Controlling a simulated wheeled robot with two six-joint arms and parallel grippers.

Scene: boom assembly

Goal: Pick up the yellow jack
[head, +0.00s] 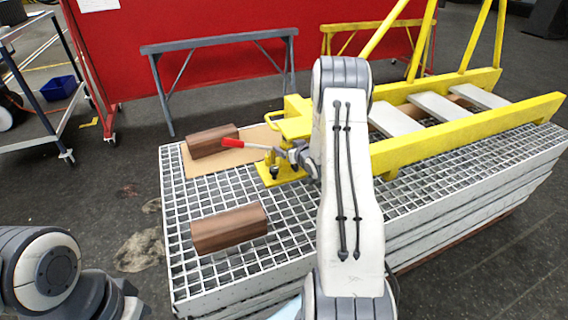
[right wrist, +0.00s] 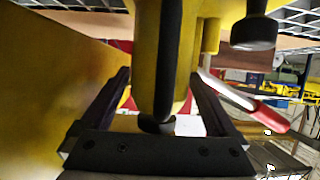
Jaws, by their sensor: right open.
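The yellow jack (head: 281,174) appears to be the yellow part with a red-tipped lever (head: 236,144), at the near left end of the yellow boom (head: 460,132). My right arm hides part of it, so I cannot tell where the jack ends and the boom begins. My right gripper (head: 297,157) is at it, mostly hidden by my arm. In the right wrist view the gripper (right wrist: 162,76) is open, with a rounded yellow body with a black strip (right wrist: 170,55) between its fingers. I cannot tell whether the fingers touch it.
The boom lies on a stack of white gratings (head: 290,240). A grey sawhorse (head: 220,42) stands behind, before a red panel (head: 190,70).

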